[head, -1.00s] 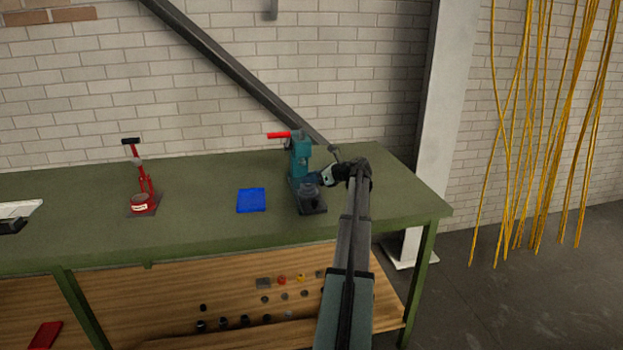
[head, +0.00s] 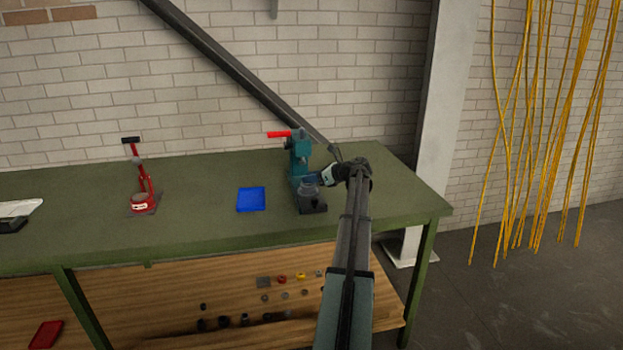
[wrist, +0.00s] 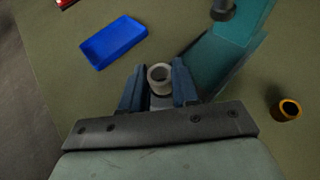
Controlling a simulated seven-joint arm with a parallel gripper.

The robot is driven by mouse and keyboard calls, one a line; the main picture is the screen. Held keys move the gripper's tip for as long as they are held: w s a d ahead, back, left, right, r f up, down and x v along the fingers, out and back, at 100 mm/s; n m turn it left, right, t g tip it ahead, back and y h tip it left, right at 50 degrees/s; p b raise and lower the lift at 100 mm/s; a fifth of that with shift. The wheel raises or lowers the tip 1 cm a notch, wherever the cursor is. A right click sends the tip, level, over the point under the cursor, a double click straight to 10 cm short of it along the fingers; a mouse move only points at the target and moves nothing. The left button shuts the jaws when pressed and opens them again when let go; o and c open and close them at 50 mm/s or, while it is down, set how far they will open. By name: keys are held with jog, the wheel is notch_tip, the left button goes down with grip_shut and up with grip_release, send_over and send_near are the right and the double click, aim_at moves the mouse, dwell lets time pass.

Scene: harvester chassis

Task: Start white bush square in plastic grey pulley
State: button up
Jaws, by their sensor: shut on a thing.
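In the wrist view a short white ring-shaped bush (wrist: 160,73) sits upright between the two blue fingers of my gripper (wrist: 158,84), which is shut on it. Its dark round bore faces the camera. In the head view my gripper (head: 313,182) is at the teal press (head: 300,157), over its dark base. A greyish round shape shows there, too small to tell whether it is the pulley. I cannot make out the plastic grey pulley for certain in either view, nor whether the bush touches anything below.
A blue tray (head: 251,199) lies left of the press; a red hand press (head: 140,190) stands farther left. In the wrist view a dark ring with an orange rim (wrist: 286,109) rests on the green table (head: 205,222) at right. Several small parts lie on the lower wooden shelf (head: 150,310).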

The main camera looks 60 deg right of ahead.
jog(key=shift+f, duration=0.15)
dwell(0.5)
jog(key=o, duration=1.1)
jog(key=shift+s, duration=0.1)
jog(key=v, duration=1.3)
jog(key=shift+s, duration=0.3)
